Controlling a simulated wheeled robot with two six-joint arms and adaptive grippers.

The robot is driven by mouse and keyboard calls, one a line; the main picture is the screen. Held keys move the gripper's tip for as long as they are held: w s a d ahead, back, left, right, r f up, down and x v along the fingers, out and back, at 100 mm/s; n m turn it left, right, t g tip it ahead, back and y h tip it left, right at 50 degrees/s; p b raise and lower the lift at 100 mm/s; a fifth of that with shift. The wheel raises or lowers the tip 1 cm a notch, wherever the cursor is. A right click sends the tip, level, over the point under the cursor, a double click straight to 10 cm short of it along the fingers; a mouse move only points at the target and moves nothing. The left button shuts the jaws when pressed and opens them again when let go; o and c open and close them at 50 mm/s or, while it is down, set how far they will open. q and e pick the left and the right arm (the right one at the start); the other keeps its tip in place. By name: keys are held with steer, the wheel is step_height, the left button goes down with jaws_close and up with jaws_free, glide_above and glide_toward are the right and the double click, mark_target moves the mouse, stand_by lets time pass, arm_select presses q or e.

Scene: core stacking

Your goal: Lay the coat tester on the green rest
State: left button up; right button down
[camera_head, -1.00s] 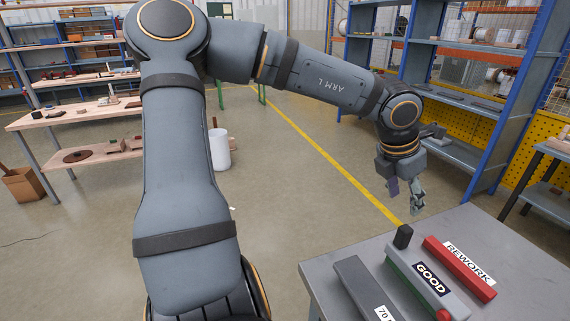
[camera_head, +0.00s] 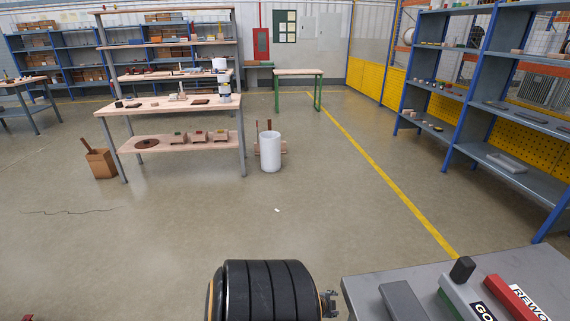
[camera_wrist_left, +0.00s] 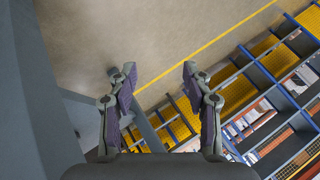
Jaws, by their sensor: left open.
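On the table at lower right in the head view, a green rest (camera_head: 449,301) shows mostly as a green side strip. A light grey bar with a black block at its far end, seemingly the coat tester (camera_head: 463,289), appears to lie along the top of the green rest. A dark label starting "GO" shows there, and the near end is cut off by the frame. My left gripper (camera_wrist_left: 158,78) is open and empty in the left wrist view, over floor and shelving. In the head view only a small part of it shows beside my dark arm link. My right gripper is not in view.
A red block (camera_head: 510,291) with a partly cut-off label lies right of the green rest, and a plain grey block (camera_head: 403,300) lies left. The grey table (camera_head: 365,290) has clear room behind them. Blue shelving (camera_head: 468,100) stands at right.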

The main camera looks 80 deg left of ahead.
arm_select(q)
steer(key=s+d+f+n+g+h, duration=0.1)
steer(key=s+d+f+g, duration=0.1)
steer(key=s+d+f, duration=0.3)
steer(key=s+d+f+n+g+h, duration=0.1)
steer(key=s+d+f, duration=0.4)
steer(key=s+d, duration=0.6)
steer(key=s+d+f+n+g+h, duration=0.1)
steer(key=s+d+f+n+g, duration=0.1)
steer(key=s+d+f, duration=0.4)
steer(key=s+d+g, duration=0.1)
steer(key=s+d, duration=0.1)
steer(key=d, duration=0.2)
steer(key=shift+s+d+g, duration=0.25)
steer(key=shift+g, duration=0.05)
